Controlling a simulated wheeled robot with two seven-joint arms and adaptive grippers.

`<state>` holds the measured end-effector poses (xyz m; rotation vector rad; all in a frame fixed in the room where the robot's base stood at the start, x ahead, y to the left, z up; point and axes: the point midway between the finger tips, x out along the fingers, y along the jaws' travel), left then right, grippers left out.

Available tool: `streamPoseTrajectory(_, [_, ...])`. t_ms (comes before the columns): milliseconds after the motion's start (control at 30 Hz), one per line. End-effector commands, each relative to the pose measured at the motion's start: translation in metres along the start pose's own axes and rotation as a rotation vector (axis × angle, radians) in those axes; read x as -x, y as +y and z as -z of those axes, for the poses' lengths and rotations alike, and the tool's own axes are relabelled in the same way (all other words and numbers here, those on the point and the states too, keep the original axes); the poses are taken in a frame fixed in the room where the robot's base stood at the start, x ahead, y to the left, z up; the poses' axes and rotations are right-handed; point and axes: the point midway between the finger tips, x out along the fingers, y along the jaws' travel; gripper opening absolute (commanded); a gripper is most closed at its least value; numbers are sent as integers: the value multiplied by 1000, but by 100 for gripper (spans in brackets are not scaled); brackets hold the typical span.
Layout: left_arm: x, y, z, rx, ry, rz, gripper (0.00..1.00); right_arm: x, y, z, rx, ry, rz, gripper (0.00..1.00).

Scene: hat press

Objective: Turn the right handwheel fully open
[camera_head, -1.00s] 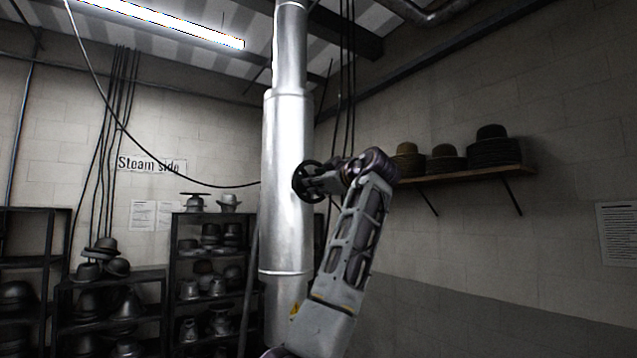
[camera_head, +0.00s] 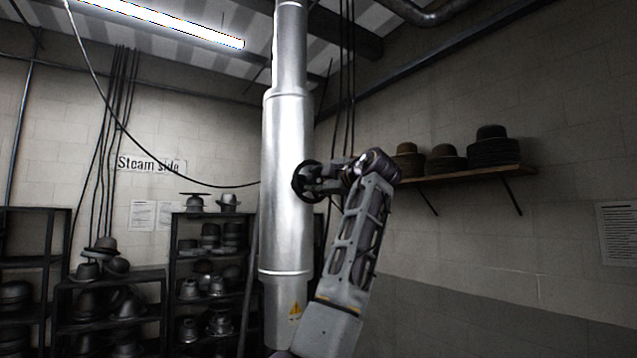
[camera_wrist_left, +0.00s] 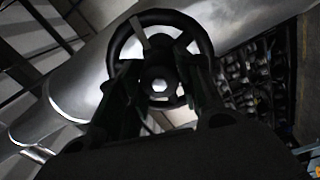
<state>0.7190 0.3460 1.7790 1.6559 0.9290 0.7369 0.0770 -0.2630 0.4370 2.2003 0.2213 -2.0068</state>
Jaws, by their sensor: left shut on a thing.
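The dark round handwheel (camera_head: 302,182) sits on the side of a shiny vertical steam pipe (camera_head: 286,230). My left gripper (camera_head: 318,182) comes at it from the right and is shut on it. In the left wrist view the wheel's rim (camera_wrist_left: 205,38) and its bright hub nut (camera_wrist_left: 159,86) show between the two fingers of my left gripper (camera_wrist_left: 160,95). The lower part of the rim is partly hidden by the gripper. My right gripper is not in view.
Dark shelves (camera_head: 172,262) with metal hat forms stand on the left. A wooden wall shelf (camera_head: 465,176) with hats hangs on the right. A loose cable (camera_head: 150,150) droops towards the pipe. A yellow warning label (camera_head: 296,310) is low on the pipe.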

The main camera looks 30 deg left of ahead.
Motion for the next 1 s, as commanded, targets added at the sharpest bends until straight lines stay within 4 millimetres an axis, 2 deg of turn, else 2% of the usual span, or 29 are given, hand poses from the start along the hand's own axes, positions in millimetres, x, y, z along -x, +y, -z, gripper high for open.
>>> streamPoseTrajectory(33, [0,-4,-3,2,-2,10,12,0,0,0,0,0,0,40])
streamPoseTrajectory(433, [0,-4,-3,9,-2,10,12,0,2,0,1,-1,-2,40])
streamPoseTrajectory(467, [0,-4,-3,9,-2,10,38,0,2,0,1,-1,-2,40])
streamPoseTrajectory(533, [0,-4,-3,8,-2,9,46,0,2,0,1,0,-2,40])
streamPoseTrajectory(1000, [5,-1,-1,11,-1,2,46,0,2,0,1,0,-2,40])
